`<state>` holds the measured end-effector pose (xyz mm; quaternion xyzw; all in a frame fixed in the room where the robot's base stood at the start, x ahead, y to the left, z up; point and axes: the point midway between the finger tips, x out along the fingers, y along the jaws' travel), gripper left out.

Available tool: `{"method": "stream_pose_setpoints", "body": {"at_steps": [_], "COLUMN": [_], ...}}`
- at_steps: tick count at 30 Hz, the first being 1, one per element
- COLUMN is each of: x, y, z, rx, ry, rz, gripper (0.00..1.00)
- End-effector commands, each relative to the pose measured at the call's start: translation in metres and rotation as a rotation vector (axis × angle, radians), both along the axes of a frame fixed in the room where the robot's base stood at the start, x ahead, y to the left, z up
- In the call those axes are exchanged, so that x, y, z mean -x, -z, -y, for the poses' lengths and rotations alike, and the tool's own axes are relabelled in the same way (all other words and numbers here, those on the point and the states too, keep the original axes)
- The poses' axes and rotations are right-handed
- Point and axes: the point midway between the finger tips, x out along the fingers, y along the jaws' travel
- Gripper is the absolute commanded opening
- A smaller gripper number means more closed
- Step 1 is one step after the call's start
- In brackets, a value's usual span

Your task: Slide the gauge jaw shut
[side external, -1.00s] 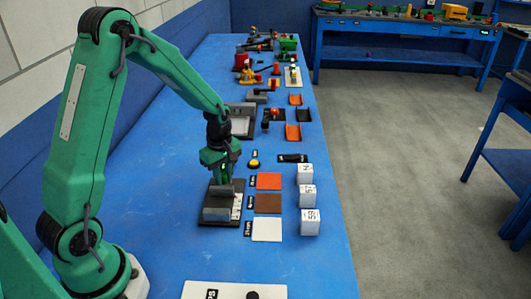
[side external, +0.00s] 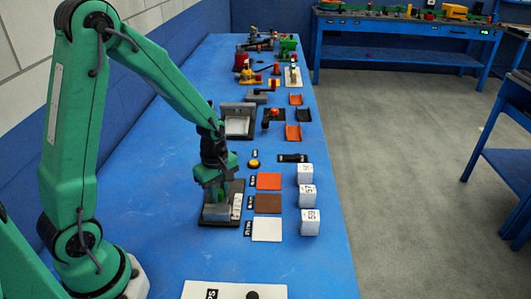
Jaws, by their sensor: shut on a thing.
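The gauge (side external: 233,188) is a dark base plate on the blue table, with a pale scale strip (side external: 237,205) along its right side. A grey block (side external: 215,214) stands at its near end. My gripper (side external: 216,197) is low over the middle of the gauge, pointing down, right behind the near block. It is shut on the gauge jaw, which is mostly hidden by the fingers and the near block. I cannot tell whether the jaw touches the near block.
To the right lie orange (side external: 269,181), brown (side external: 268,204) and white (side external: 267,229) squares. Beyond them stand white numbered cubes (side external: 309,222). A yellow button (side external: 254,164) is behind the gauge. Several fixtures fill the far table. The table left of the gauge is clear.

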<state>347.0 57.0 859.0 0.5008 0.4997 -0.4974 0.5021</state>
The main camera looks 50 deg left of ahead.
Motion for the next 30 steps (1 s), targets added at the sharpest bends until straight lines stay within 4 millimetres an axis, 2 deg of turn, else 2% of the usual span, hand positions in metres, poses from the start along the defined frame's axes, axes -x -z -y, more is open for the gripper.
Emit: {"method": "stream_pose_setpoints", "body": {"at_steps": [8, 9, 10, 22, 30], "x": [0.004, 0.004, 0.005, 0.003, 0.003], "y": [-0.001, -0.001, -0.001, -0.004, -0.025], "z": [0.005, 0.005, 0.005, 0.003, 0.003], "rx": [0.002, 0.002, 0.002, 0.001, 0.001], "ry": [0.008, 0.008, 0.008, 0.005, 0.005], "rz": [-0.011, -0.012, -0.012, -0.006, -0.005], "gripper": [0.00, 0.23, 0.29, 0.30, 0.30]}}
